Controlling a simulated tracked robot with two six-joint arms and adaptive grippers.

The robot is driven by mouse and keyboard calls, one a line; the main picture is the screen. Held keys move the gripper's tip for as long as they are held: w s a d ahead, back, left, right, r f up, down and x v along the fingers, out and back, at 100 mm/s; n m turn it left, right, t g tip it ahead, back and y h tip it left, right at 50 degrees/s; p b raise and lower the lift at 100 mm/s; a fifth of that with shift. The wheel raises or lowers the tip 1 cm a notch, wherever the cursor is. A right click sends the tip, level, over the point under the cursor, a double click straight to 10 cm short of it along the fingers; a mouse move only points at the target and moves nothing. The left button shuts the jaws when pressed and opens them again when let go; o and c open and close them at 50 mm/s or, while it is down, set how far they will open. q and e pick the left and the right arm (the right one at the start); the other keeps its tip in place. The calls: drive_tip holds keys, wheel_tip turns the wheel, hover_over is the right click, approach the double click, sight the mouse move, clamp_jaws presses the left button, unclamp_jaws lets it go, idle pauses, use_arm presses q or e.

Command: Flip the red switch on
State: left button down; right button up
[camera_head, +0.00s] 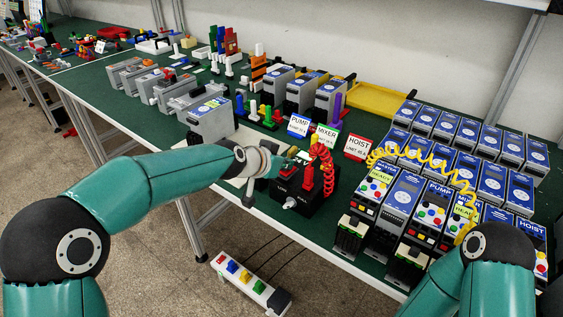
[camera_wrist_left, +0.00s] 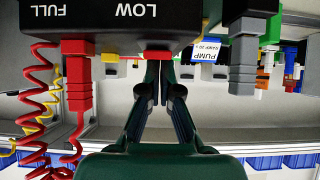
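A black box (camera_head: 320,202) marked LOW and FULL stands near the table's front edge; it also shows upside down in the left wrist view (camera_wrist_left: 205,18). A small red piece (camera_wrist_left: 157,54) sits on the box by the LOW mark; I take it for the red switch. My left gripper (camera_wrist_left: 158,64) has its fingertips together right at this piece; contact is unclear. In the head view the left gripper (camera_head: 287,168) is over the LOW side and partly hides it. A red plug (camera_wrist_left: 77,75) with a coiled cord is at FULL. My right gripper is out of view.
Labelled cards PUMP (camera_head: 299,125), MIXER (camera_head: 326,137) and HOIST (camera_head: 357,148) stand behind the box. Grey-blue units (camera_head: 470,135) fill the table's right side. A yellow coiled cord (camera_head: 425,152) hangs over them. A power strip (camera_head: 250,285) with coloured switches is on the floor.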

use_arm(q)
drive_tip(key=r+p, duration=0.2)
drive_tip(key=r, duration=0.1)
drive_tip(key=r+p, duration=0.1)
drive_tip(key=shift+w+d+r, duration=0.15)
drive_tip(key=shift+w, duration=0.2)
drive_tip(key=s+a+r+b, duration=0.1)
drive_tip(key=s+a+r, duration=0.2)
drive_tip(key=r, duration=0.4)
drive_tip(key=shift+s+a+r, duration=0.15)
drive_tip(key=shift+s+r, duration=0.15)
drive_tip(key=shift+s, duration=0.55)
